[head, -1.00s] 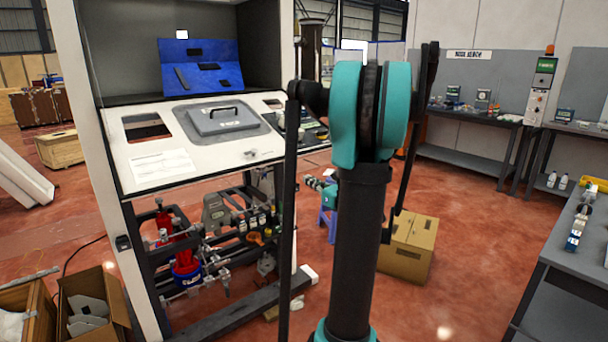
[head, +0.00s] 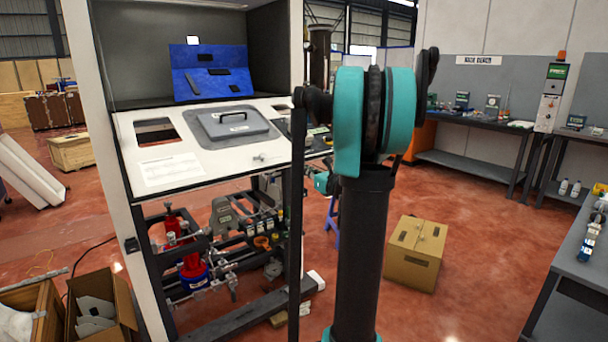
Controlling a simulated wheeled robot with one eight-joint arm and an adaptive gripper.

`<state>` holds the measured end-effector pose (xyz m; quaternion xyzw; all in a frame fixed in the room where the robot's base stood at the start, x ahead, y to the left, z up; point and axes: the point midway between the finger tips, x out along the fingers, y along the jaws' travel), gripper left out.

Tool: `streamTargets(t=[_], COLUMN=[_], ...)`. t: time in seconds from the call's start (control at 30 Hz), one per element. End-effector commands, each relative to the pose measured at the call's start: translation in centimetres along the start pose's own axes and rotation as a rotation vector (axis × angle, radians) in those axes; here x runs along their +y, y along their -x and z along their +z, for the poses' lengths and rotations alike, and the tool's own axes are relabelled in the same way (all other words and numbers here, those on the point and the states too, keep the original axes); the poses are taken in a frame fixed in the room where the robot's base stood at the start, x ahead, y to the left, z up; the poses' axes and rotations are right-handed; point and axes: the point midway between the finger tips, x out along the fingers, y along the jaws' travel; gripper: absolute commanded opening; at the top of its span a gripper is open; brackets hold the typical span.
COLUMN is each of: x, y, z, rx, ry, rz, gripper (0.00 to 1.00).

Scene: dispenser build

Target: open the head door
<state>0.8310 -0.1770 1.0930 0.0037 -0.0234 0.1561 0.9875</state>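The dispenser cabinet (head: 153,240) stands left of centre, white and open at the upper front. A grey lid (head: 234,126) with a dark handle (head: 235,115) lies flat and closed on its sloping white panel (head: 190,168). This lid may be the head door; its label is too small to read. I cannot make out my gripper.
A blue tool board (head: 209,84) leans inside the cabinet's upper bay. Red and metal fittings (head: 190,262) sit below the panel. A cardboard box (head: 415,254) stands on the floor right of my arm. A grey workbench (head: 570,262) is at the right edge.

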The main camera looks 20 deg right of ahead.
Motion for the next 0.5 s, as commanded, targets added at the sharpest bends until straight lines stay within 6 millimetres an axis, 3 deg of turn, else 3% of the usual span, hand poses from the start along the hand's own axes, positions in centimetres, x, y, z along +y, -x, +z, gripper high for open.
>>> streamTargets(t=[0.37,0.5], x=[0.0,-0.1], y=[0.1,0.3], z=[0.2,1.2], rx=[0.002,0.02], ry=[0.0,0.0], rz=[0.0,0.001], gripper=[0.0,0.0])
